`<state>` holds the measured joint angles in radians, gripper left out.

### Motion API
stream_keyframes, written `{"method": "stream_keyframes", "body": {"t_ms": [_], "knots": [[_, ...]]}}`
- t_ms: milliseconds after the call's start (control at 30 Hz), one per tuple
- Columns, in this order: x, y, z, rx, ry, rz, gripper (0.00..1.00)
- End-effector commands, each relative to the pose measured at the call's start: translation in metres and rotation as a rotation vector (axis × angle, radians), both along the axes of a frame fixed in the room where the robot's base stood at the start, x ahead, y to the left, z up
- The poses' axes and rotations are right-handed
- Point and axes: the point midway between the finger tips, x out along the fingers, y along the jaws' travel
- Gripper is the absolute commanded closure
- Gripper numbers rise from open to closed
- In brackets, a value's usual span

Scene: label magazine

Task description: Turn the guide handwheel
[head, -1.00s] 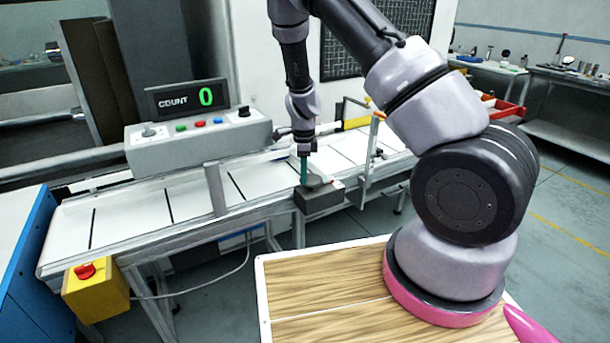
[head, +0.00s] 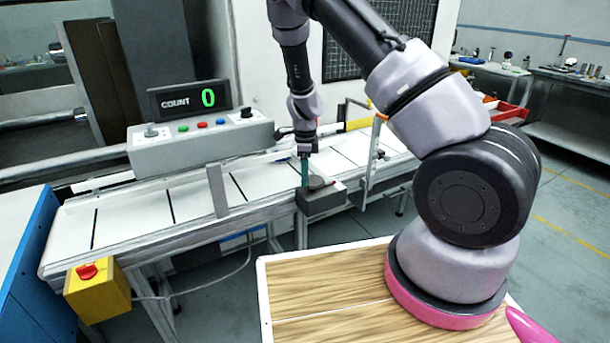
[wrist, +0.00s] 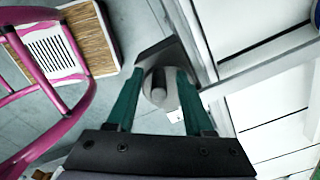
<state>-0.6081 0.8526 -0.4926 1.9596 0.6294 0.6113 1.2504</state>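The guide handwheel appears to be the small grey round part (head: 317,182) on top of a dark grey block at the conveyor's front edge. It is small and partly hidden by my gripper in the head view. My gripper (head: 304,178) points down at it with green fingers. In the wrist view, my gripper (wrist: 159,78) has its two fingers apart. A grey cylindrical knob (wrist: 156,90) shows between them, over the dark grey block (wrist: 168,55). I cannot tell whether either finger touches the knob.
The conveyor (head: 140,208) runs behind the block, with a guide rail along it. A control box (head: 200,143) carries a display reading COUNT 0. A yellow box with a red button (head: 97,290) is at the front left. A thin upright frame (head: 370,165) stands right of the block.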

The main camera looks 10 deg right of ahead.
Motion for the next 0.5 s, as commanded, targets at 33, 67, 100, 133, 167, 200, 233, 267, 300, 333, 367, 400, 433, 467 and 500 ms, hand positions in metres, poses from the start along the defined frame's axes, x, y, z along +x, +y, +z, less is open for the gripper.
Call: {"method": "stream_keyframes", "body": {"t_ms": [33,67,100,133,167,200,233,267,300,333,367,400,433,467,500], "knots": [[0.0,0.0,0.0,0.0,0.001,0.0,0.48],[0.0,0.0,0.0,0.0,0.001,0.0,0.48],[0.0,0.0,0.0,0.0,0.001,0.0,0.48],[0.0,0.0,0.0,0.0,0.001,0.0,0.48],[0.0,0.0,0.0,0.0,0.001,0.0,0.48],[0.0,0.0,0.002,0.0,0.0,0.0,0.48],[0.0,0.0,0.004,0.0,0.0,0.0,0.48],[0.0,0.0,0.007,0.001,-0.001,0.0,0.48],[0.0,0.001,0.012,0.002,-0.002,0.0,0.48],[0.0,0.001,0.017,0.002,-0.002,0.0,0.48],[0.0,0.0,0.022,0.001,-0.001,0.0,0.48],[0.0,0.001,0.03,0.001,-0.002,0.0,0.48],[0.0,0.001,0.037,0.002,-0.003,0.002,0.48],[0.0,0.001,0.043,0.001,-0.002,0.002,0.48],[0.0,0.001,0.052,0.001,-0.002,0.001,0.48]]}}
